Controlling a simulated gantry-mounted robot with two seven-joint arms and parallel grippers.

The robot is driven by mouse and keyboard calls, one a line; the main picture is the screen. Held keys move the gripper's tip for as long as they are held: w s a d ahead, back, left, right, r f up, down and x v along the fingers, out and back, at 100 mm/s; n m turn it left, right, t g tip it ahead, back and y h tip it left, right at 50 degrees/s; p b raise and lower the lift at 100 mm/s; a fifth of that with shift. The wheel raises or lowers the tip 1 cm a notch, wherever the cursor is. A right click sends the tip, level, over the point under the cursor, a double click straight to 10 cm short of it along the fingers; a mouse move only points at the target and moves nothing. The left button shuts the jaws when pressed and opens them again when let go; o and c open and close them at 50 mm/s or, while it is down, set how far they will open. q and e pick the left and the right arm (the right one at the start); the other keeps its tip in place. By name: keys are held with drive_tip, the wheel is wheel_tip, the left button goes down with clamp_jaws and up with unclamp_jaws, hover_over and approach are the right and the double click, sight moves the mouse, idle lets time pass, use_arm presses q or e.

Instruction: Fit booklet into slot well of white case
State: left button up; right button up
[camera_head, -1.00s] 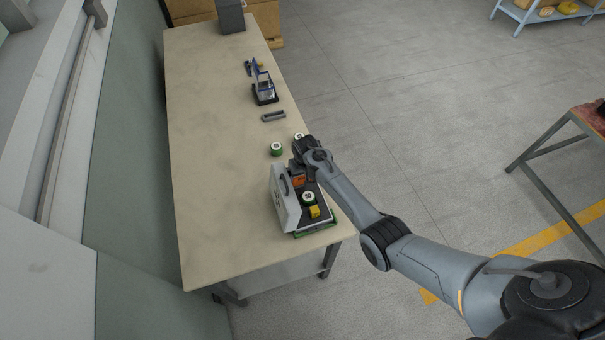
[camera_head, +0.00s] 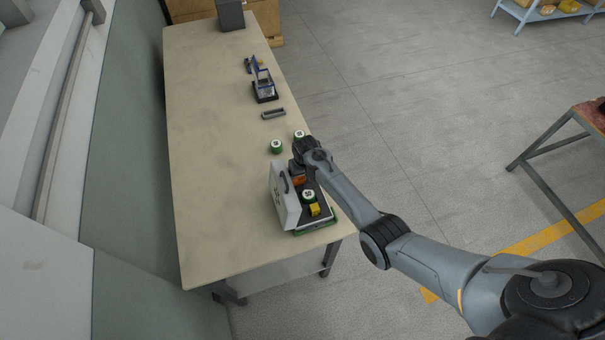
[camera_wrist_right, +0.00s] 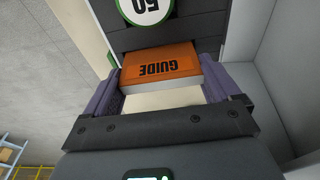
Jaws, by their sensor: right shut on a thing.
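The white case (camera_head: 283,203) stands open at the near right corner of the table, its lid upright on the left and a dark insert in its base. A green-and-white round item marked 50 and a yellow block (camera_head: 315,211) sit in it. The orange booklet (camera_head: 298,180), marked GUIDE, is at the far end of the insert. My right gripper (camera_wrist_right: 160,80) is shut on the booklet (camera_wrist_right: 158,63), one finger on each side. I cannot tell how deep the booklet sits, as its lower part is hidden. My left gripper is out of view.
Two green-and-white round items, one at the left (camera_head: 276,147), stand just beyond the case. Farther along the table (camera_head: 215,180) are a grey bar-like part (camera_head: 274,113), a blue-and-black device (camera_head: 265,88) and a dark box (camera_head: 231,15). The table's left side is clear.

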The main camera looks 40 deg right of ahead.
drive_tip(key=shift+f+b, duration=0.55)
drive_tip(key=shift+f, duration=0.3)
drive_tip(key=o, duration=0.8)
drive_tip(key=shift+r, duration=0.1)
drive_tip(key=r+p, duration=0.4)
drive_tip(key=p, duration=0.1)
drive_tip(key=r+p, duration=0.2)
drive_tip(key=r, duration=0.1)
drive_tip(key=shift+s+a, duration=0.2)
drive_tip(key=shift+s, duration=0.1)
drive_tip(key=shift+r+p, duration=0.3)
drive_tip(key=shift+p, duration=0.25)
drive_tip(key=shift+s+r+p, duration=0.1)
drive_tip(key=shift+s+p, duration=0.15)
drive_tip(key=shift+p, duration=0.05)
drive_tip(key=shift+s, duration=0.1)
